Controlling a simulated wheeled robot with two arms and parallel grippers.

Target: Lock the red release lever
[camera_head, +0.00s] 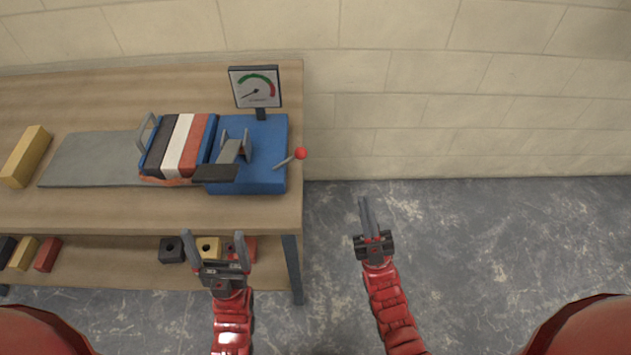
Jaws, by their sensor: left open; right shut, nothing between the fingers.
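A lever with a red ball knob (300,153) sticks out from the right side of a blue machine base (262,177) on the wooden table. Its short grey rod runs from the base up and to the right, to the ball near the table's right edge. My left gripper (216,247) is open and empty, in front of the table's front edge, below the machine in the picture. My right gripper (366,210) is shut and empty, over the floor to the right of the table. Neither gripper touches the lever.
A gauge (255,88) stands behind the base. Black, white and red blocks (178,145) sit left of it, beside a grey plate (90,160). A yellow block (25,157) lies far left. A lower shelf (110,275) holds several small blocks. Right of the table is open floor.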

